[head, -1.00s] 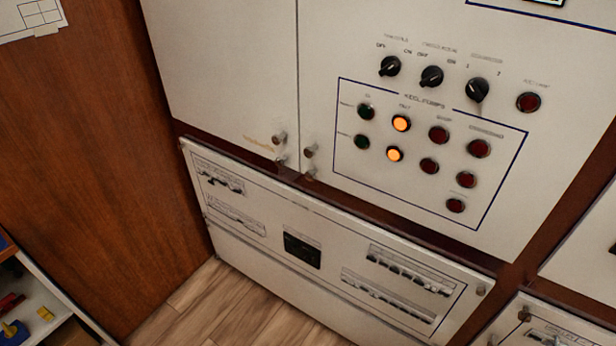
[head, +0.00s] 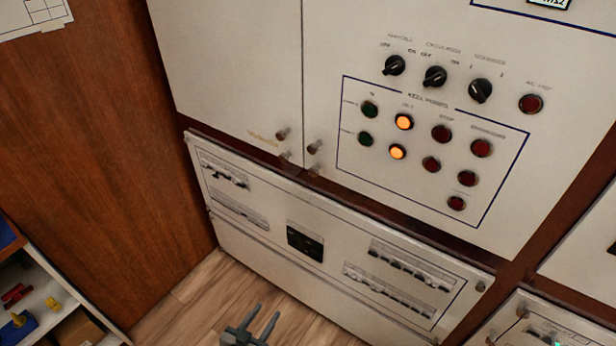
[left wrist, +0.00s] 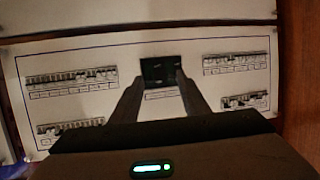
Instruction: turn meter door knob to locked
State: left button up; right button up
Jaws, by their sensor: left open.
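The upper right white door (head: 425,219) bears a display (head: 548,3), cut off at the top edge. At its lower left corner is a small round metal knob (head: 314,147), with another small fitting just below it. A similar knob (head: 282,134) sits on the neighbouring left door (head: 235,70). No marking readable here shows whether either is locked. My left gripper (head: 264,312) is open and empty, low in front of the breaker panel and well below the knobs. In the left wrist view its fingers (left wrist: 160,80) point at the panel's black square. My right gripper is out of view.
The breaker panel (head: 275,205) below has several breaker rows and a black square (head: 305,243). Three black rotary switches (head: 435,76) and several lamps, two lit orange, are on the upper right door. A shelf (head: 60,295) with small items stands at lower left beside the wood wall (head: 90,150).

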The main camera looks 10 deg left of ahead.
aim_at(312, 173)
pick_arm(q)
jog(key=w+d+r+m+t+h, duration=0.1)
jog(key=w+r+t+h, duration=0.2)
jog(key=r, duration=1.2)
jog(key=w+d+r+m+t+h, duration=0.1)
jog(key=w+r+t, duration=0.3)
jog(key=r, duration=1.2)
jog(key=shift+w+d+m+h+p, duration=0.15)
jog(key=shift+w+m+h+p, duration=0.3)
jog(key=shift+h, duration=0.45)
jog(key=shift+w, duration=0.15)
jog(key=p+x, duration=0.5)
jog(key=x, duration=1.1)
jog(key=shift+r, duration=0.2)
jog(key=shift+w+d+r+p, duration=0.2)
jog(key=shift+w+p, duration=0.1)
jog(key=shift+w, duration=0.25)
grip_shut()
